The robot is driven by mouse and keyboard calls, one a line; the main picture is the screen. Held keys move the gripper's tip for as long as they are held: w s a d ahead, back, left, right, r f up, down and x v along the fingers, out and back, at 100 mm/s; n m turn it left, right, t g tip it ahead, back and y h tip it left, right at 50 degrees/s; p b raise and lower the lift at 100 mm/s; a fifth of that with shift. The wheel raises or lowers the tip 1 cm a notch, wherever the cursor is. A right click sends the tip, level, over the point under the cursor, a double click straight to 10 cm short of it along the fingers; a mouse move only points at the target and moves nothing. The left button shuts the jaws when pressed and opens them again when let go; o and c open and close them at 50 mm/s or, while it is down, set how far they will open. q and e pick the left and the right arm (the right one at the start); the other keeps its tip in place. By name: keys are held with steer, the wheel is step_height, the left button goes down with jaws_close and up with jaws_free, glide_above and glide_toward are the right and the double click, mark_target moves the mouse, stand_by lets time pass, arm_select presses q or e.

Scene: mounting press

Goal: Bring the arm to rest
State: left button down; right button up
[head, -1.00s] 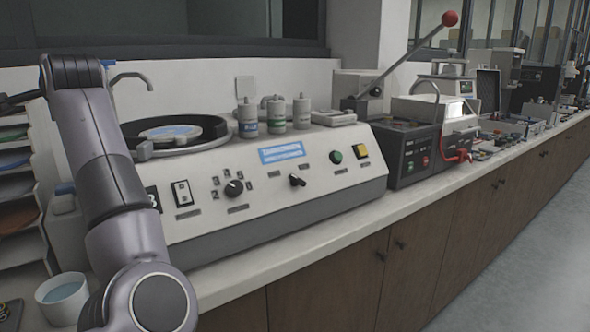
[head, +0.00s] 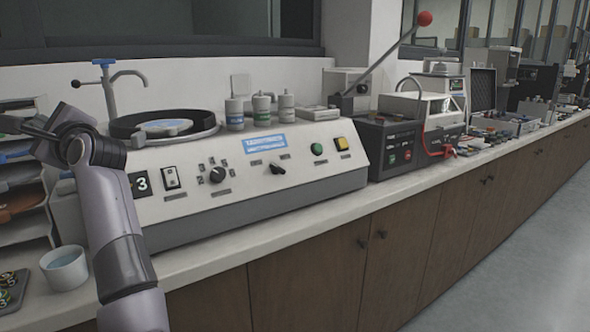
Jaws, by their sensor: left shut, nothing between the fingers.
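My left arm rises from the bottom left of the head view and bends at the wrist in front of the shelf rack. My left gripper (head: 12,124) points left at the left edge of the view. It is shut and empty and touches nothing that I can make out. The mounting press (head: 362,95), with its long lever and red ball (head: 425,18), stands far to the right of it on the counter. My right gripper is out of view.
A polishing machine (head: 235,200) with a round platter (head: 165,125) stands just right of my arm. A white cup (head: 65,268) and a dark tray (head: 12,292) are at the lower left. Shelves (head: 20,205) stand behind the gripper. The floor at right is clear.

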arm_select(q)
steer(key=s+d+f+n+t+h, duration=0.2)
steer(key=d+f+n+t+h, duration=0.2)
steer(key=d+f+n+h, duration=0.5)
steer(key=s+d+f+n+t+h, duration=0.25)
steer(key=d+f+n, duration=0.35)
steer(key=f, duration=0.7)
steer(key=s+d+f+n+t+h, duration=0.2)
steer(key=d+f+n+t+h, duration=0.35)
steer(key=f+n, duration=0.45)
steer(key=s+d+f+m+g+h, duration=0.1)
steer(key=s+d+f+m+g, duration=0.25)
steer(key=s+f, duration=0.35)
steer(key=s+d+f+m+g+h, duration=0.1)
steer(key=s+d+f+m+g, duration=0.15)
steer(key=s+f+m, duration=0.35)
steer(key=s+d+f+m+g+h, duration=0.1)
steer(key=s+d+f+m+g, duration=0.1)
steer(key=s+f+m+g, duration=0.35)
step_height(320, 180, up, 7)
steer(key=s+a+n+t+p, duration=0.1)
steer(key=s+p, duration=0.1)
steer(key=p, duration=0.9)
steer(key=shift+s+a+f+p, duration=0.15)
steer(key=shift+s+p, duration=0.2)
steer(key=shift+s, duration=0.05)
steer(key=shift+a, duration=0.1)
